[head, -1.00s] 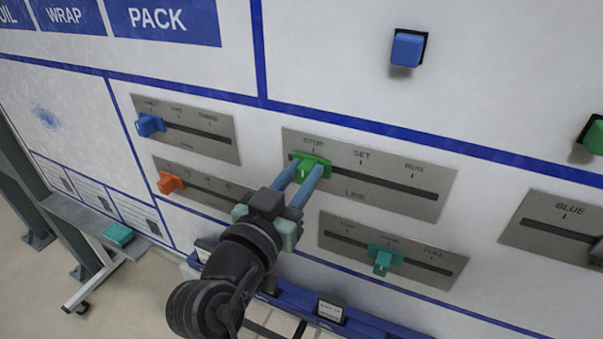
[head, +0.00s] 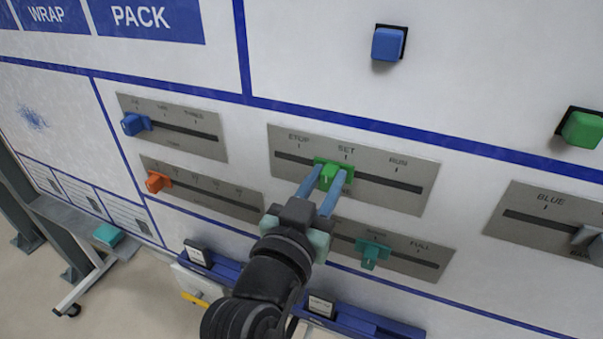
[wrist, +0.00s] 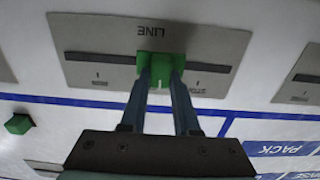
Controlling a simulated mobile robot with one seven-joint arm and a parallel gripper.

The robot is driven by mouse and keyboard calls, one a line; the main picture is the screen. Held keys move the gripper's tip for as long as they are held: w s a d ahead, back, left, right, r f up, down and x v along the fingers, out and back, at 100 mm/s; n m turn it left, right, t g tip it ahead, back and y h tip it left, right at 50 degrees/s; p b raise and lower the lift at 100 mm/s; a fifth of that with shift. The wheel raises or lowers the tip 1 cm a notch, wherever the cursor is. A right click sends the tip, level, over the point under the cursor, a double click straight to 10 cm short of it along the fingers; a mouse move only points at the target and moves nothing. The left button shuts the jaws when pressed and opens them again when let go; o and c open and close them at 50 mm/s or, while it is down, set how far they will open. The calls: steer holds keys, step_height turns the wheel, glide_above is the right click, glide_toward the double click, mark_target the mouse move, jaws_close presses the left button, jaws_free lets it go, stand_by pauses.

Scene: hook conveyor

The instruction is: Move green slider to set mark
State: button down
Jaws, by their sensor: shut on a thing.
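The green slider (head: 331,174) sits in the slot of the upper middle grey plate (head: 400,200), between STOP and RUN. It is close below the SET mark (head: 346,157), perhaps slightly left of it; I cannot tell exact alignment. My gripper (head: 325,178) is shut on the green slider, one blue finger on each side. In the wrist view, the green slider (wrist: 157,70) is between my fingertips (wrist: 160,78), with the plate upside down. The SET mark is not clear there.
A teal slider (head: 372,253) is on the plate below, near my wrist. A blue slider (head: 134,124) and an orange slider (head: 157,182) are on plates at left. A blue button (head: 388,44) is above, a green button (head: 582,130) at far right.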

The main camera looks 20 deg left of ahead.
steer(key=shift+d, duration=0.85)
steer(key=c, duration=1.1)
jaws_free()
steer(key=shift+a, duration=0.15)
steer(key=shift+o, duration=2.3)
steer(key=shift+s, duration=0.15)
